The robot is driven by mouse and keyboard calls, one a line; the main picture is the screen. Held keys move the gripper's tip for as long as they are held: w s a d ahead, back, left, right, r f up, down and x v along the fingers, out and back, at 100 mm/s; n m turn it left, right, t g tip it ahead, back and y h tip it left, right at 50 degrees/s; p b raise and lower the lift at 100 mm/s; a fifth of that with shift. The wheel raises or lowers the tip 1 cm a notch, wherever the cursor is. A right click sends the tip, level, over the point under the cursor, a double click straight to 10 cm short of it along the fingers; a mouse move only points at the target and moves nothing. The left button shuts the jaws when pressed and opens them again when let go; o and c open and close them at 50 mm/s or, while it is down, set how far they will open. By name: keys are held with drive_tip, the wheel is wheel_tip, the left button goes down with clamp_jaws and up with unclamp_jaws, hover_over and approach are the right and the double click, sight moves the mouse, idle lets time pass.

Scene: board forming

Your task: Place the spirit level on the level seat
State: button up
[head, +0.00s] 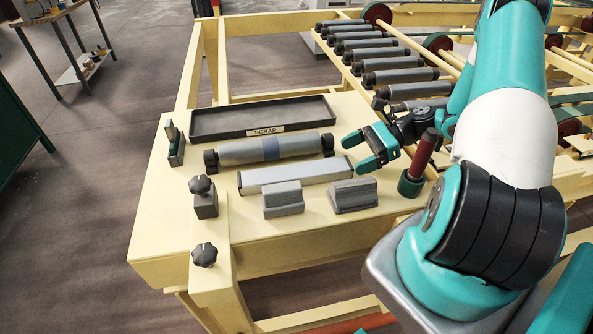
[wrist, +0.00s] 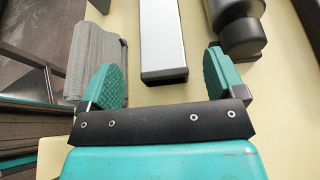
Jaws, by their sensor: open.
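A long silver bar with a dark end, which looks like the spirit level (head: 292,176), lies flat on the cream table, and it also shows in the wrist view (wrist: 162,38). My gripper (head: 361,152) is open and empty, just off the bar's right end. In the wrist view its green fingers (wrist: 165,80) are spread, with the bar's near end between and just beyond them. Two grey stepped blocks (head: 283,199) (head: 354,194) stand in front of the bar. I cannot tell for sure which piece is the level seat.
A red-handled tool stands in a green cup (head: 411,184) right of my gripper. Black knobs (head: 204,254) are at the left front; conveyor rollers (head: 400,76) lie behind.

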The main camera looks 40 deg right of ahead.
sight(332, 165)
drive_tip(key=p+x, duration=0.2)
drive_tip(key=x, duration=0.3)
drive_tip(key=shift+s, duration=0.1)
drive_tip(key=shift+a+f, duration=0.3)
drive_tip(key=shift+a, duration=0.05)
drive_tip(key=c, duration=1.4)
drive_tip(key=shift+r, duration=0.15)
wheel_tip(332, 165, up, 20)
drive_tip(key=b, duration=0.1)
